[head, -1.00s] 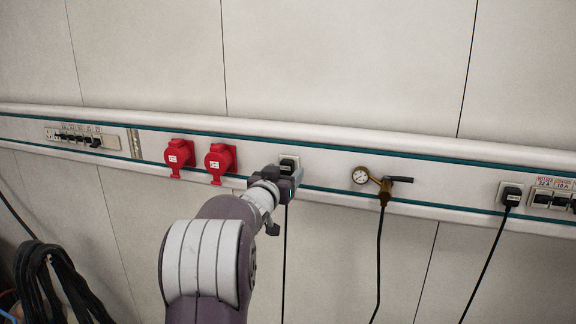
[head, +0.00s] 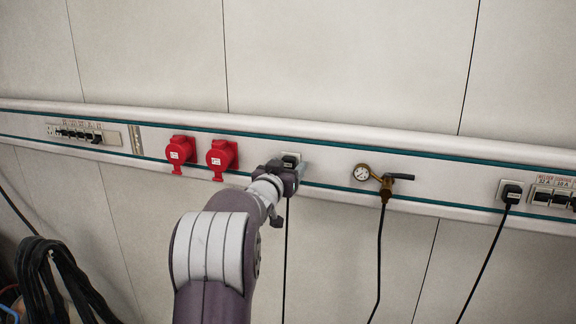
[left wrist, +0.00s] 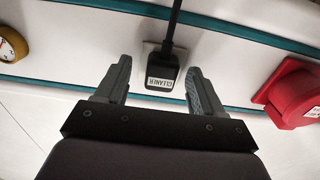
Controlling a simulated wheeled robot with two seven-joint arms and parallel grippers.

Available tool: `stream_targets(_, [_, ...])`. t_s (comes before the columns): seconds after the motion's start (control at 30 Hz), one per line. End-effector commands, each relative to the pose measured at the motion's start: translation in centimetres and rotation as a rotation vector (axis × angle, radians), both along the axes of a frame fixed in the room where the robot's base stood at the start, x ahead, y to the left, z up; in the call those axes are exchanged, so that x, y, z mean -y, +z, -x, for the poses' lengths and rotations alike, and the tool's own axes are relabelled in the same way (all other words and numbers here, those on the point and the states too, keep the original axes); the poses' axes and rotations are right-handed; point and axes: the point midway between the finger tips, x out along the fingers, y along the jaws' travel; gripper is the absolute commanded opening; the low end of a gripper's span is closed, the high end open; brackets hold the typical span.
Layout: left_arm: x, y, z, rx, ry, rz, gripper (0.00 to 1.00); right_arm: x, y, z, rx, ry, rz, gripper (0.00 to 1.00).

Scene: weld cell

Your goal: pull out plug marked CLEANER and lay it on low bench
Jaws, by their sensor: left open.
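The black plug marked CLEANER (left wrist: 162,76) sits in its white wall socket (left wrist: 150,48) on the rail, with its black cord running from it. In the left wrist view its label reads upside down. In the head view the plug (head: 291,160) shows just past my left gripper (head: 289,172), which hides part of it. In the left wrist view my left gripper (left wrist: 159,90) is open, with one finger on each side of the plug and a gap visible on both sides. My right gripper is not in view. The low bench is not in view.
Two red sockets (head: 221,157) are left of the plug. A brass gauge and valve (head: 372,180) with a hose are to its right. Another black plug (head: 511,194) sits farther right. Switches (head: 82,134) line the far left, above coiled black cable (head: 50,275).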

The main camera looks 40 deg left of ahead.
Motion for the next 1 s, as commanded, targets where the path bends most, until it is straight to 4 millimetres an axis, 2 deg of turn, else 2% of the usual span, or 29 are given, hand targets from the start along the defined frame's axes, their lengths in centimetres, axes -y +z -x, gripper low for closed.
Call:
stream_targets(0.57, [-0.1,0.0,0.03,0.0,0.0,0.0,0.68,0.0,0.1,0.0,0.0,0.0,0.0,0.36])
stream_targets(0.77, [-0.1,0.01,0.03,0.0,0.0,0.0,0.06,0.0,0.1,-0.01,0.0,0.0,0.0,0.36])
stream_targets(0.8, [-0.1,0.01,0.03,0.0,0.0,0.0,0.0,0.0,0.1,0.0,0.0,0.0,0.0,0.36])
stream_targets(1.0, [0.0,0.03,0.37,0.001,0.0,-0.001,0.0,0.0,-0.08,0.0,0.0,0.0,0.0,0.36])
